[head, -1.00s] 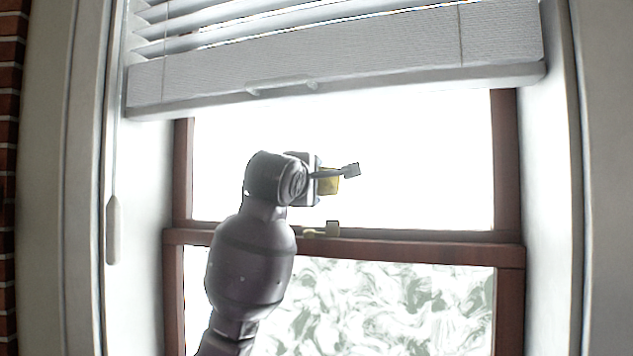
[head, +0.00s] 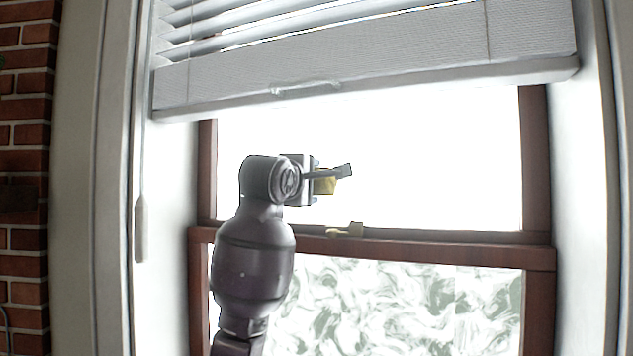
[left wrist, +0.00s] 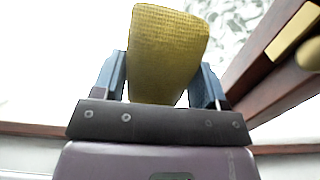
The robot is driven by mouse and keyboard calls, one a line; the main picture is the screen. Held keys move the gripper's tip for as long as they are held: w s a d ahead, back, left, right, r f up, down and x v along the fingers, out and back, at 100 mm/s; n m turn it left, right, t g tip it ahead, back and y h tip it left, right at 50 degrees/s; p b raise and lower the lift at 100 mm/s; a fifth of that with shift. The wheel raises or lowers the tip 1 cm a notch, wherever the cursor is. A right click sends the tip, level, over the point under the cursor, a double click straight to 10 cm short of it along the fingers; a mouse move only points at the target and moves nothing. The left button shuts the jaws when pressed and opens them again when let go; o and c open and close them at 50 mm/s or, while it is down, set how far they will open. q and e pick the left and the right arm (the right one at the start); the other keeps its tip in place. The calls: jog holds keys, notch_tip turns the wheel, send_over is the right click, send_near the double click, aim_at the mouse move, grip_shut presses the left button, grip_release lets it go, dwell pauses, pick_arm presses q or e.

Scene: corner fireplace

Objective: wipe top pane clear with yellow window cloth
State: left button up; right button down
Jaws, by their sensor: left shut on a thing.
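My left gripper (head: 328,178) is in front of the top pane (head: 430,165), near its left side and above the meeting rail. It is shut on the yellow window cloth (head: 325,186), which is mostly hidden behind the gripper in the head view. In the left wrist view the cloth (left wrist: 165,50) stands out between the two blue fingers. The top pane looks bright white, with no clear marks visible. I cannot tell whether the cloth touches the glass. My right gripper is not in view.
A sash lock (head: 347,230) sits on the brown meeting rail (head: 450,238) just below the gripper. A white blind (head: 380,65) hangs over the top of the window. Its wand (head: 141,228) hangs at left. The lower pane (head: 400,305) shows a swirled green-white pattern.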

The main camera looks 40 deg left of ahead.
pick_arm(q)
jog(key=shift+s+a, duration=0.25)
jog(key=shift+a, duration=0.6)
jog(key=shift+s, duration=0.15)
jog(key=shift+v, duration=2.8)
jog(key=shift+d, duration=0.1)
